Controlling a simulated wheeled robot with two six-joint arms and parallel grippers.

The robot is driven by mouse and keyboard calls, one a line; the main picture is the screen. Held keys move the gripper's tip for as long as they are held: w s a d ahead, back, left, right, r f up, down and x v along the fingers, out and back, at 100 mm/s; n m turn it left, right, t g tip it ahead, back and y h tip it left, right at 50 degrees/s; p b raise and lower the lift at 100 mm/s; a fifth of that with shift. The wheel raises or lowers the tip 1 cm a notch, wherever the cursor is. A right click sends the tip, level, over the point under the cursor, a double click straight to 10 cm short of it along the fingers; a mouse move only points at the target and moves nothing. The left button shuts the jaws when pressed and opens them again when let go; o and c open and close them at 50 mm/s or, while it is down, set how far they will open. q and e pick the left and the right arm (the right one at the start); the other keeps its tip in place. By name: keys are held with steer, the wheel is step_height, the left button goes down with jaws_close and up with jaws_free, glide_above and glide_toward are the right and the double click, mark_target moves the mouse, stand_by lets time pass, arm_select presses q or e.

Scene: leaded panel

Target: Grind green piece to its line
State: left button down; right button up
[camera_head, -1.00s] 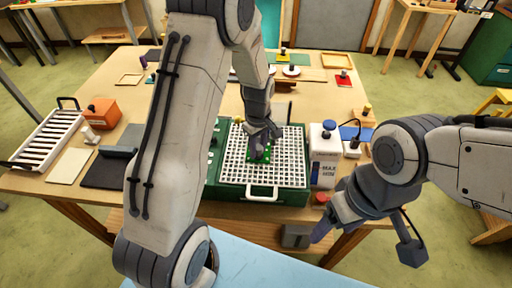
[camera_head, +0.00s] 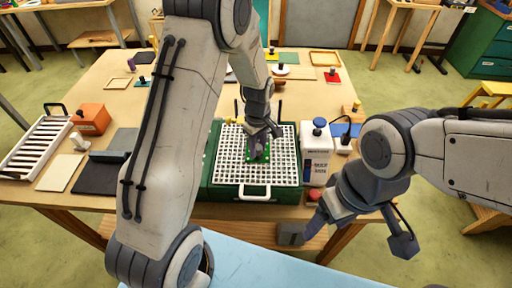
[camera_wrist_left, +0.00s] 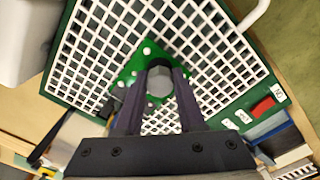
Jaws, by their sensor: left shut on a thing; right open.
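The green piece (camera_head: 259,153) lies on the white grid top (camera_head: 229,172) of the green grinder box (camera_head: 206,160). It has pale dots and a round grey knob in the left wrist view (camera_wrist_left: 122,79). My left gripper (camera_head: 258,146) points down over the grid, its two dark fingers shut on the knob (camera_wrist_left: 159,80). The fingers and arm hide part of the piece, and I cannot make out its line. My right gripper (camera_head: 357,238) is open and empty, low at the table's front edge, right of the grinder.
A white bottle-like unit with a blue cap (camera_head: 318,143) and a red button (camera_head: 313,195) stand right of the grinder. A slatted white rack (camera_head: 38,146), orange box (camera_head: 91,119) and dark mat (camera_head: 98,175) lie left. Knobbed coloured pieces, including a red one (camera_head: 332,77), sit at the back.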

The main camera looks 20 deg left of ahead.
arm_select(q)
steer(key=shift+w+d, duration=0.2)
steer(key=shift+d, duration=0.4)
steer(key=shift+w+d, duration=0.15)
steer(key=shift+d, duration=0.45)
steer(key=shift+a, duration=0.2)
steer(key=shift+s+a, duration=0.15)
steer(key=shift+a, duration=0.45)
steer(key=shift+s+a, duration=0.15)
steer(key=shift+a, duration=0.45)
steer(key=shift+a+r, duration=0.1)
steer(key=shift+a, duration=0.1)
steer(key=shift+s+a, duration=0.2)
steer(key=shift+a, duration=0.4)
steer(key=shift+s+d, duration=0.2)
steer(key=shift+s, duration=0.45)
steer(key=shift+s+d, duration=0.25)
steer(key=shift+s, duration=0.45)
steer(key=shift+s+d, duration=0.2)
steer(key=shift+s, duration=0.45)
